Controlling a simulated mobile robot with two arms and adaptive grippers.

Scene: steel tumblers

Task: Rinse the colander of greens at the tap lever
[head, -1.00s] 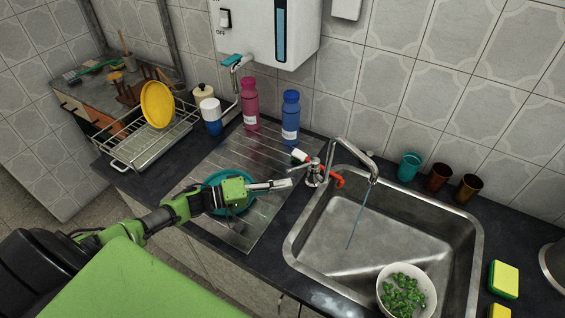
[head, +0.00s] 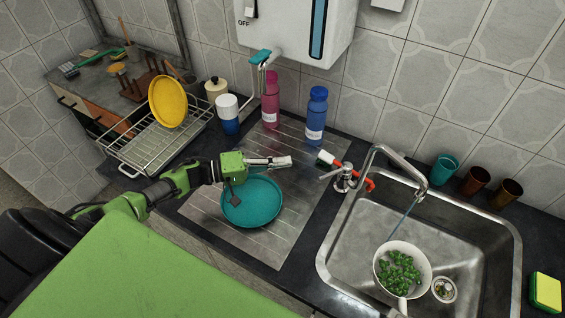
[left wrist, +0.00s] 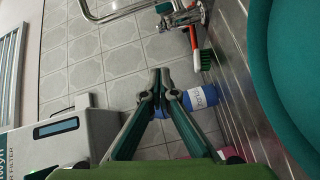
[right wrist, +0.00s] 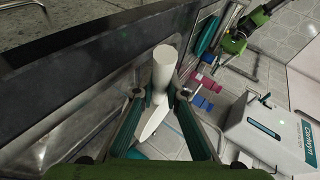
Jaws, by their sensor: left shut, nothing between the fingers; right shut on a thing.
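The white colander (head: 383,280) of chopped greens (head: 398,272) is low in the sink, its handle toward the bottom edge of the head view. A thin water stream (head: 403,220) runs from the tap spout (head: 400,160) to the colander's back rim; I cannot tell whether it lands inside. The tap lever (head: 329,174) is on the tap's left side. My left gripper (head: 289,161) is shut and empty, left of the lever and apart from it. My right gripper (right wrist: 160,92) is shut on the white colander handle (right wrist: 163,68); it is outside the head view.
A red-handled brush (head: 345,168) lies beside the tap base. Blue (head: 315,118) and pink (head: 270,105) bottles stand behind my left gripper. A teal plate (head: 252,204) lies on the drainboard below it. Several cups stand behind the sink (head: 475,240).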

